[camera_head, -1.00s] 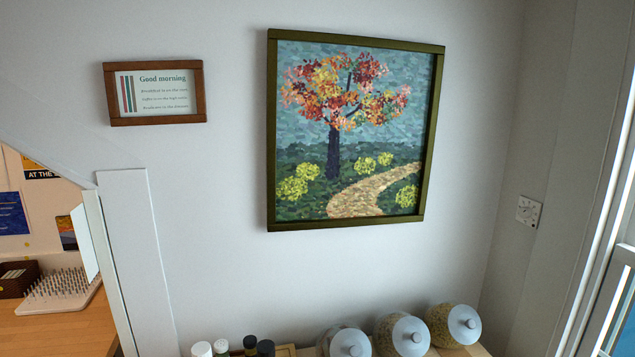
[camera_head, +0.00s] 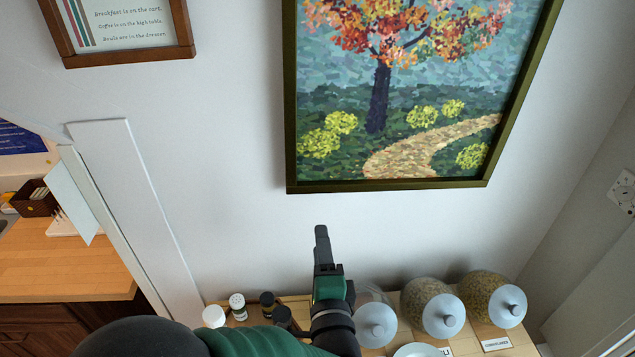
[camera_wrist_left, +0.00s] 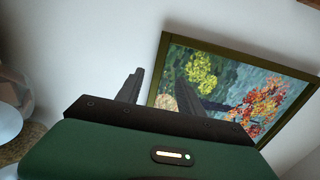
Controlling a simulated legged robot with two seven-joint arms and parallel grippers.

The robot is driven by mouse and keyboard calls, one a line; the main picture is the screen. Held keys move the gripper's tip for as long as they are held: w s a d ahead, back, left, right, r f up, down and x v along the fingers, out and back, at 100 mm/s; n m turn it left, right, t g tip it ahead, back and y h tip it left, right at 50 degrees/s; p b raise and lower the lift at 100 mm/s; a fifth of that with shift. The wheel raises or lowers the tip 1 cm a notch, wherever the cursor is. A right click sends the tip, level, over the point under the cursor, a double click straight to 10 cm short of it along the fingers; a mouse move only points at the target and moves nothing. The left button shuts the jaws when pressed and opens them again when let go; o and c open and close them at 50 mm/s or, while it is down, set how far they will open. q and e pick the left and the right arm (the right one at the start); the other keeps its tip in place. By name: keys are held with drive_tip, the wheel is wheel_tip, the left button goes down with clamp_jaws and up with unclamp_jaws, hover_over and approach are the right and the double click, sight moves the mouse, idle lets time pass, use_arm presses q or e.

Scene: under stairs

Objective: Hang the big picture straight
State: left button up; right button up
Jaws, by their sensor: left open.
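The big picture (camera_head: 400,100), a painted autumn tree and path in a dark olive frame, hangs on the white wall in the head view; its top is cut off. Its lower edge looks nearly level, but the slanted view does not show clearly whether it is straight. My left gripper (camera_head: 321,232) points up just below the frame's lower edge, apart from it in the picture. In the left wrist view, the fingers (camera_wrist_left: 160,85) are spread with nothing held, and the big picture (camera_wrist_left: 240,90) shows beyond them, partly covered by one finger. My right gripper is out of view.
A small framed sign (camera_head: 120,30) hangs at upper left. Below my left gripper, glass jars (camera_head: 430,305) with pale lids and small bottles (camera_head: 238,305) stand on a wooden surface. A wooden counter (camera_head: 65,265) is at left. The wall between the sign and big picture is clear.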

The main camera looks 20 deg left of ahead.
use_arm(q)
drive_tip(key=p, duration=0.2)
approach(313, 192)
drive_tip(key=p+x, duration=0.2)
drive_tip(key=x, duration=0.6)
drive_tip(key=shift+r, duration=0.15)
drive_tip(key=shift+w+a, duration=0.2)
drive_tip(key=shift+s+r, duration=0.1)
drive_tip(key=shift+s, duration=0.1)
drive_tip(key=shift+w+d, duration=0.1)
drive_tip(key=shift+w, duration=0.1)
clamp_jaws()
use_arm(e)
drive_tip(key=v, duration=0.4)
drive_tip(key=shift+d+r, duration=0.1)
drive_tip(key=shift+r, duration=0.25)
use_arm(q)
drive_tip(key=shift+f, duration=0.3)
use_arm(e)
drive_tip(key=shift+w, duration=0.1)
